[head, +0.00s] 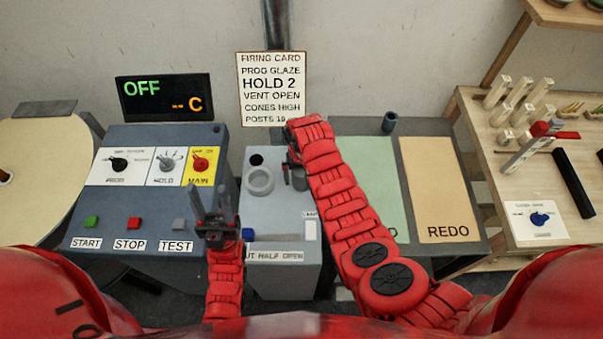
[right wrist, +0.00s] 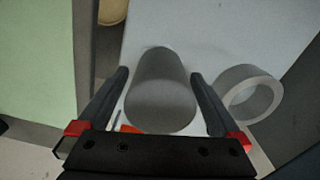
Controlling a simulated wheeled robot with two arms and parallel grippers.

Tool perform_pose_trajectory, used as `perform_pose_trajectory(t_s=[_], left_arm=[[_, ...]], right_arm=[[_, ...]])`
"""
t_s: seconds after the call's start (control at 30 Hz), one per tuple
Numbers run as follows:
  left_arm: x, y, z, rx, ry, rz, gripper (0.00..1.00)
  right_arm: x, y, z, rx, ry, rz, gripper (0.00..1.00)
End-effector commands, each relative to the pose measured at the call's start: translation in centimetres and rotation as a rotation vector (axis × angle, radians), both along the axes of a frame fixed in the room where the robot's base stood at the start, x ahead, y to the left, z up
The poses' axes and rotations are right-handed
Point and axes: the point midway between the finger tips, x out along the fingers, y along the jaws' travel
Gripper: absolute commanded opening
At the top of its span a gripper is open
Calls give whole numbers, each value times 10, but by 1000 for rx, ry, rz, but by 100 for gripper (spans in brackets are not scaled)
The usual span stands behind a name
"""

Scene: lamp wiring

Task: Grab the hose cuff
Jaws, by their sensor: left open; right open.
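A plain grey cylinder, apparently the hose cuff (right wrist: 160,92), stands between the two fingers of my right gripper (right wrist: 160,74) in the right wrist view. The fingers are open on either side of it, with a gap visible at each side. In the head view the cylinder (head: 299,179) shows partly behind my right gripper (head: 291,160), over the grey cabinet top. A wider pale grey ring (head: 260,181) lies beside it, and also shows in the right wrist view (right wrist: 251,94). My left gripper (head: 208,190) is open and empty in front of the control panel.
The control panel (head: 140,215) with buttons and switches is at left. A dark hole (head: 256,159) is behind the ring. The green board (head: 365,155) and the REDO board (head: 430,185) lie to the right. A wooden bench (head: 480,130) holds several small posts.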

Motion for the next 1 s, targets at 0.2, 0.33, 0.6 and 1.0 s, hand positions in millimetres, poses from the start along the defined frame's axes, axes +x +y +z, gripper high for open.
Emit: perform_pose_trajectory(t_s=[0.2,0.33,0.6,1.0], left_arm=[[0,0,3,0,0,0,50],[0,0,2,0,0,0,50],[0,0,2,0,0,0,50],[0,0,2,0,0,0,50]], right_arm=[[-1,0,-7,-1,1,1,100],[-1,0,-7,-1,0,1,100],[-1,0,-7,0,1,1,59],[-1,0,-7,0,1,1,10]])
